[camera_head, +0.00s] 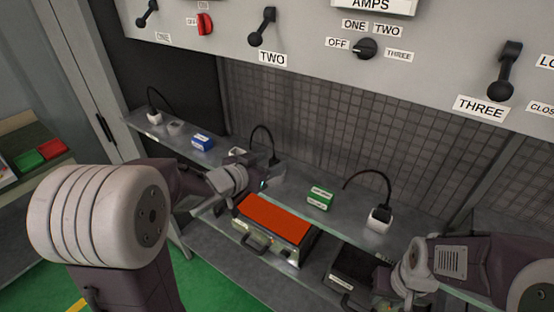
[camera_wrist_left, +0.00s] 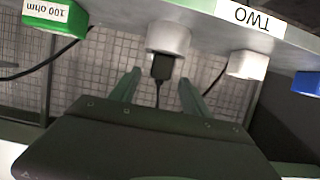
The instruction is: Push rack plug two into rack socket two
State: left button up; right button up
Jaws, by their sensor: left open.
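In the left wrist view, which is upside down, a black plug (camera_wrist_left: 162,67) with a cable stands against a round white socket (camera_wrist_left: 168,39) on the shelf, near the upside-down TWO label (camera_wrist_left: 252,16). Whether it is fully seated I cannot tell. My left gripper (camera_wrist_left: 160,80) is open, its two fingers on either side of the plug and cable, apart from them. In the head view my left gripper (camera_head: 263,184) is over the shelf's middle and hides the plug; a looped black cable (camera_head: 262,128) shows behind. My right gripper (camera_head: 402,290) is low at the right, its fingertips unclear.
A white block (camera_head: 237,152), a blue box (camera_head: 202,141) and a green box (camera_head: 320,198) stand on the shelf (camera_head: 345,217). A white socket with a black plug (camera_head: 380,217) is further right. An orange-topped heater (camera_head: 272,219) sits below in front.

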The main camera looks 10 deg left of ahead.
pick_arm(q)
jog(key=v, duration=0.3)
dwell(0.7)
